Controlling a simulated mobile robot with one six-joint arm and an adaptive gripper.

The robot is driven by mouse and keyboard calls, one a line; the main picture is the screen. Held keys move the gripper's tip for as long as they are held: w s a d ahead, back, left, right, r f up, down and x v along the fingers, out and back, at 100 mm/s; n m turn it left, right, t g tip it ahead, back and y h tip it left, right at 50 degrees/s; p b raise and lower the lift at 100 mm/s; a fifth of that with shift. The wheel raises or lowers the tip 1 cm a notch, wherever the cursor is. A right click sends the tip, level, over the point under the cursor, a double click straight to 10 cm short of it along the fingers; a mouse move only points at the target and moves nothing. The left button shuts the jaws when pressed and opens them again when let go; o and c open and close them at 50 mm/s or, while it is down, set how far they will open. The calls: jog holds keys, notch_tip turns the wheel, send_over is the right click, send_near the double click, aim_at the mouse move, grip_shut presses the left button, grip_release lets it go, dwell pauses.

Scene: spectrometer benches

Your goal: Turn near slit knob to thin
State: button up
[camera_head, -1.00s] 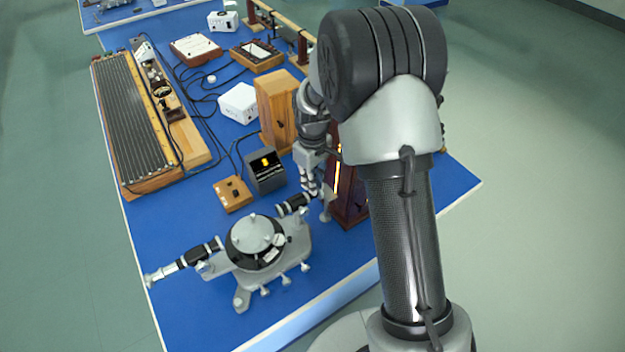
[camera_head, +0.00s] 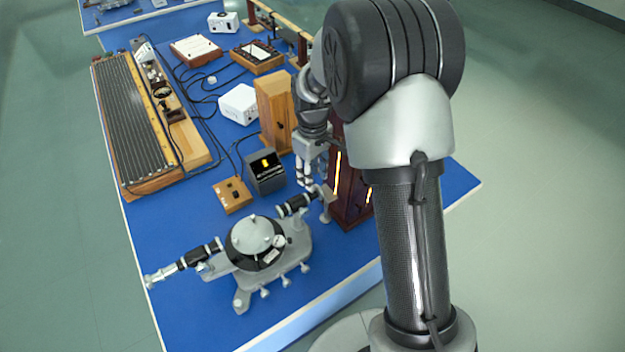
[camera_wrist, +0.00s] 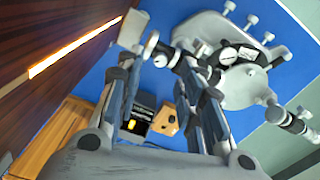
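The grey spectrometer (camera_head: 297,243) stands on the blue bench, with its round black-edged table and two black tubes. The slit end (camera_head: 324,193) of its right-hand tube faces the dark red lamp housing. My gripper (camera_head: 304,184) points down just beside and above this slit end. In the wrist view, my gripper (camera_wrist: 158,62) has its two fingers apart, with nothing visibly clamped. A small pale knob (camera_wrist: 151,43) at the slit end shows between the fingertips. I cannot tell whether a finger touches it, or read its setting.
The dark red lamp housing (camera_head: 350,205) with a glowing slot stands close to my gripper. A wooden cabinet (camera_head: 272,110), a dark box with a lit display (camera_head: 265,171) and a small wooden box (camera_head: 232,194) stand nearby. Bare blue bench lies in front of the spectrometer.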

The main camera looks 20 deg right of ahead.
notch_tip(320, 180, up, 9)
jog(key=shift+f, duration=0.2)
dwell(0.4)
